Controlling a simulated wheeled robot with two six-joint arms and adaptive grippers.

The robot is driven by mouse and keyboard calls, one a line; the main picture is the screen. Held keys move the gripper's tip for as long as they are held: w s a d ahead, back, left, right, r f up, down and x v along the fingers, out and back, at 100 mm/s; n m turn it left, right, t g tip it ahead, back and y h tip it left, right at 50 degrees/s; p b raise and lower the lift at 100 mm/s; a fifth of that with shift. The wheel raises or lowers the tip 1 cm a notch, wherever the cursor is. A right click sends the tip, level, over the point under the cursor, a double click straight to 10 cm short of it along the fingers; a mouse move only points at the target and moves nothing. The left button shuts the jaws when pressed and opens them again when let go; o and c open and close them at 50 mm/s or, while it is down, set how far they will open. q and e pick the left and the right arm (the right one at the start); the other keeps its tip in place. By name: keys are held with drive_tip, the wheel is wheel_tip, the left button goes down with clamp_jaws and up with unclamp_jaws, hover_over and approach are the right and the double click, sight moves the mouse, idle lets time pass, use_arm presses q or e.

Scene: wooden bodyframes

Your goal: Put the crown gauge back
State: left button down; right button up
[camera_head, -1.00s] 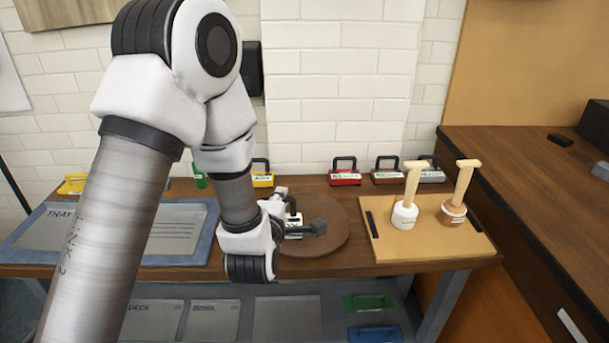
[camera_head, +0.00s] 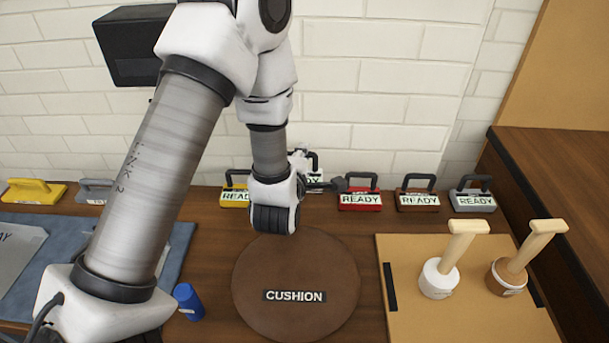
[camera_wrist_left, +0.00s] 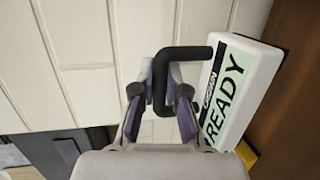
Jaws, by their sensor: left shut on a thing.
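The white gauge with a black loop handle (camera_wrist_left: 245,85), labelled READY, fills the right of the left wrist view; a smaller word on it is hard to read. My left gripper (camera_wrist_left: 163,95) is shut on its handle. In the head view the left gripper (camera_head: 316,185) is at the back of the bench, and the gauge (camera_head: 314,179) shows partly behind it, in the gap between the yellow gauge (camera_head: 235,195) and the red gauge (camera_head: 360,198). I cannot tell whether its base touches the bench. My right gripper is not in view.
A brown gauge (camera_head: 417,200) and a grey gauge (camera_head: 472,200) continue the row rightward. The round CUSHION (camera_head: 300,318) in front is bare. Two mallets stand on a tan board (camera_head: 420,318) at right. A blue cylinder (camera_head: 188,302) stands left. The white brick wall is close behind.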

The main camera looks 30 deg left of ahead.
use_arm(q)
drive_tip(key=f, duration=0.5)
drive_tip(key=shift+w+a+f, duration=0.1)
drive_tip(key=shift+w+f, duration=0.1)
drive_tip(key=shift+f, duration=0.1)
drive_tip(key=shift+s, duration=0.1)
drive_tip(key=shift+f+b, duration=0.2)
drive_tip(key=shift+b, duration=0.1)
drive_tip(key=c, duration=1.2)
unclamp_jaws()
drive_tip(key=shift+r, duration=0.1)
